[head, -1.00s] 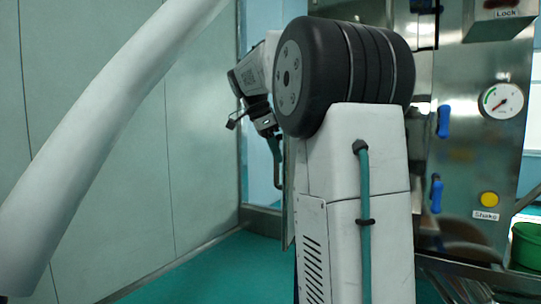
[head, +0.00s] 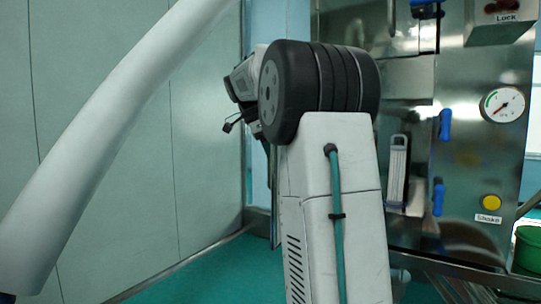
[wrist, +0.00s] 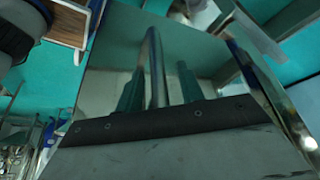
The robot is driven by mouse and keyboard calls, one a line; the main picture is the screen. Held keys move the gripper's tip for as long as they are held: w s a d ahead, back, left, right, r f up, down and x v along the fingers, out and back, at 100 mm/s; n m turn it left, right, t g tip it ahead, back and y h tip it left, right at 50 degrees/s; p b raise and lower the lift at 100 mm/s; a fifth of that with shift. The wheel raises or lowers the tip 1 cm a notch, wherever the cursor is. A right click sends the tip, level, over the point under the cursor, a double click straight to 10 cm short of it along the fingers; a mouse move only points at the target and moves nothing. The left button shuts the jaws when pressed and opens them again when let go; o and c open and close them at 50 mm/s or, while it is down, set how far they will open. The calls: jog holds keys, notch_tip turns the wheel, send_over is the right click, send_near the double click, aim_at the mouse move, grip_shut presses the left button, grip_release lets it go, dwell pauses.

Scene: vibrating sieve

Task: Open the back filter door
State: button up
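In the wrist view a shiny steel panel (wrist: 225,55), likely the filter door, fills the middle. An upright metal bar handle (wrist: 154,55) stands in front of it. The two teal fingers of my gripper (wrist: 159,86) are apart, one on each side of the bar. The gripper is open around the bar; I cannot tell whether a finger touches it. In the head view my arm hides the gripper and most of the panel.
The steel machine (head: 470,120) stands at right with a pressure gauge (head: 502,104), a yellow Shake button (head: 491,202), blue handles (head: 445,124) and a white-framed upright fitting (head: 397,172). A green bin (head: 528,245) is at the right edge. Teal floor is clear at lower left.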

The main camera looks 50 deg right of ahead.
jog(key=v, duration=0.7)
jog(key=shift+r, duration=0.4)
jog(key=shift+w, duration=0.1)
jog(key=shift+c, duration=0.4)
